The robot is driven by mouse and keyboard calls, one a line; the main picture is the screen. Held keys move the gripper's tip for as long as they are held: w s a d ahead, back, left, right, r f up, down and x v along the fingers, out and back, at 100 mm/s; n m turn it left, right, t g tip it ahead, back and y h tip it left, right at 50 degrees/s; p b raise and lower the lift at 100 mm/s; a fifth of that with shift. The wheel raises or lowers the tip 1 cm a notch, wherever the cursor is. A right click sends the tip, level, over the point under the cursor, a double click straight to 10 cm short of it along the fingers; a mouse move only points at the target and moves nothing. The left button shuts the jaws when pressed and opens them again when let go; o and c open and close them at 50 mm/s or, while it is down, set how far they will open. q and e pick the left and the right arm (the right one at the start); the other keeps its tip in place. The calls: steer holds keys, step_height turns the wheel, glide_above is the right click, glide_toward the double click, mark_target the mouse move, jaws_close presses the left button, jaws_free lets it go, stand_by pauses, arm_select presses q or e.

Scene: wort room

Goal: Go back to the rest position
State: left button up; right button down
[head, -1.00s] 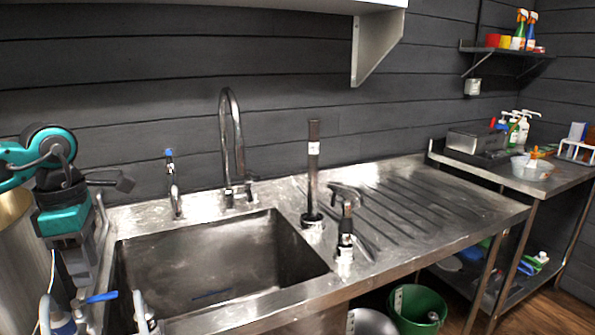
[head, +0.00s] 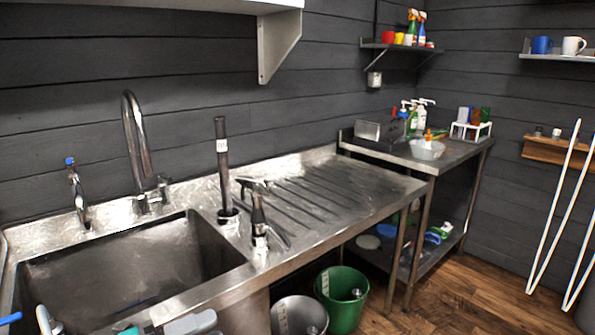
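A small teal and grey piece of my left arm shows at the bottom edge of the head view, in front of the sink. Its grey end, my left gripper (head: 190,323), is cut off by the frame. Its fingertips cannot be made out, so I cannot tell if it is open or holds anything. My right gripper is not in view.
The steel sink (head: 130,270) and ridged drainboard (head: 330,200) lie ahead, with taps along them. A green bucket (head: 345,310) and a grey bucket (head: 298,318) stand below. A steel side table (head: 460,150) is at right.

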arm_select(q)
steer(key=s+f+n+y, duration=0.5)
steer(key=f+n+y, duration=0.2)
steer(key=f+n, duration=0.4)
steer(key=s+f+n+y, duration=0.6)
steer(key=f+n, duration=0.5)
steer(key=n, duration=0.5)
steer(key=shift+a+f+y, duration=0.4)
steer(key=shift+a, duration=0.05)
steer(key=shift+s, duration=0.1)
